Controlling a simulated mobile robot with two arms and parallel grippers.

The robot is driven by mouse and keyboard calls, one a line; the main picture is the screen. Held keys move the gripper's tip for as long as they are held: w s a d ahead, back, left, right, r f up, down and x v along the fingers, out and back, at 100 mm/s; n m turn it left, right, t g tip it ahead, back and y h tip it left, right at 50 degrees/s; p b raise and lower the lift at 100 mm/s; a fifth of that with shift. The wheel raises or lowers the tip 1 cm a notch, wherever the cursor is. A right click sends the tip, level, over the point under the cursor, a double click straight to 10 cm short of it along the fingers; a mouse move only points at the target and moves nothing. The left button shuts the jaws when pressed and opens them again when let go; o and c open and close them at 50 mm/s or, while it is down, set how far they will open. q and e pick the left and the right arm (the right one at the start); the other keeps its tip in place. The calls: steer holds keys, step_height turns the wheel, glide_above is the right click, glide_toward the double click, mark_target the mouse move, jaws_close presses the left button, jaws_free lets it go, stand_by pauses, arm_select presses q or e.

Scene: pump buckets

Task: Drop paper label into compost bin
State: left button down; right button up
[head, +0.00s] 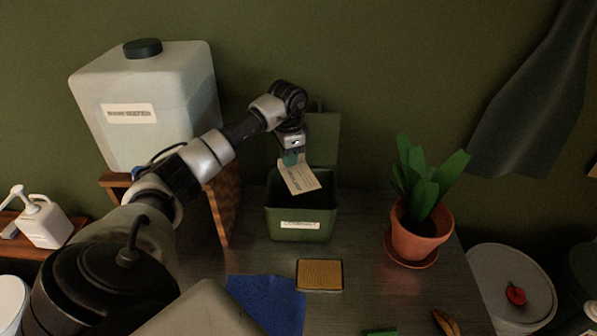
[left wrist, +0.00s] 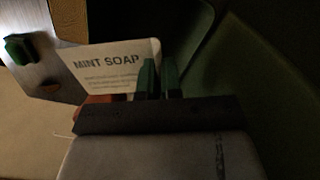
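My left gripper (head: 291,158) is above the open green compost bin (head: 300,224) and is shut on the paper label (head: 300,178). The label is cream with printed text and hangs tilted over the bin's opening, its lower edge near the dark interior. In the left wrist view the label (left wrist: 110,66) reads "MINT SOAP", and the green fingertips (left wrist: 158,78) pinch it at one edge. The bin's lid (head: 323,138) stands raised at the back. My right gripper is not in view.
A potted plant (head: 422,236) stands right of the bin. A yellow-brown sponge (head: 320,275) and a blue cloth (head: 266,304) lie in front. A large white container (head: 150,105) stands on a wooden stand (head: 222,200) at left. Bare counter lies between bin and plant.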

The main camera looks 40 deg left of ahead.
mark_target(289, 172)
arm_select(q)
step_height(289, 172, down, 6)
steer(key=b, duration=0.4)
steer(key=shift+r, duration=0.25)
steer(key=shift+r, duration=0.1)
steer(key=c, duration=1.2)
jaws_free()
steer(key=shift+c, duration=0.2)
steer(key=shift+r, duration=0.1)
